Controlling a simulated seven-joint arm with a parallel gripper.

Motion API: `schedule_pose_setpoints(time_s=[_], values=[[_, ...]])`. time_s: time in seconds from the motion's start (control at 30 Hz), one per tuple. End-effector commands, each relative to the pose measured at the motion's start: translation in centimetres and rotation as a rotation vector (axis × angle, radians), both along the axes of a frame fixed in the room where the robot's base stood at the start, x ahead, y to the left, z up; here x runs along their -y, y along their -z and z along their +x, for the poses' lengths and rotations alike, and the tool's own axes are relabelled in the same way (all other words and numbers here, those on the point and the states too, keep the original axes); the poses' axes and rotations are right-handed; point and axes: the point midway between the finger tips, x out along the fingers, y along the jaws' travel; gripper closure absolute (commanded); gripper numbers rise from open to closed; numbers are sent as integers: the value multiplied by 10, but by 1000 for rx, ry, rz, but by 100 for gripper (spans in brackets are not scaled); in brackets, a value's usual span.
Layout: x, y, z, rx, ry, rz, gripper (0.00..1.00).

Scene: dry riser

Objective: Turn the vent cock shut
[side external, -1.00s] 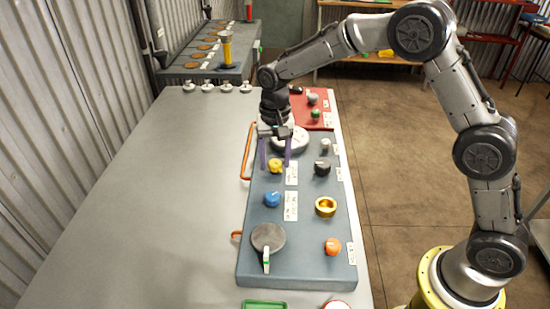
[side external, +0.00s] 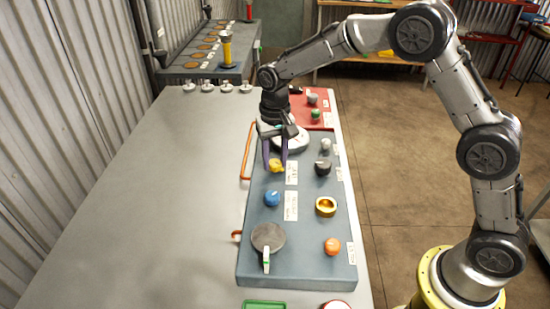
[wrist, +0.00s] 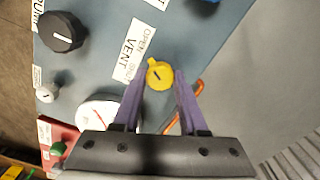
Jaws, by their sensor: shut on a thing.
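The vent cock is a yellow knob (side external: 276,166) with a short nose, on the blue-grey panel (side external: 300,270). In the wrist view the yellow knob (wrist: 160,76) sits between my two purple fingertips, its nose pointing toward the top and slightly left, near the "OPEN" lettering. The white label (wrist: 137,48) beside it reads "VENT" and "OPEN"; its other lettering is too small to read surely. My gripper (side external: 275,165) is shut on the yellow knob from above, one finger on each side. It also shows in the wrist view (wrist: 160,80).
A blue knob (side external: 272,199), black knob (side external: 322,167), brass ring (side external: 326,206), orange knob (side external: 332,246) and round grey disc with a pale handle (side external: 268,238) share the panel. A white gauge (side external: 291,140) stands close behind my gripper. The grey bench left is clear.

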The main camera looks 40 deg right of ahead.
Motion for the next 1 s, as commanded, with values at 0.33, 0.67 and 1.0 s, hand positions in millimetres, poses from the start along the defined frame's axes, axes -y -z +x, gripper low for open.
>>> schedule_pose_setpoints(time_s=[0.33, 0.67, 1.0], values=[[0, -1, 1, 3, -326, 0, 100], [0, -2, 1, 3, -640, 0, 100], [0, -2, 1, 3, -960, -1, 100]])
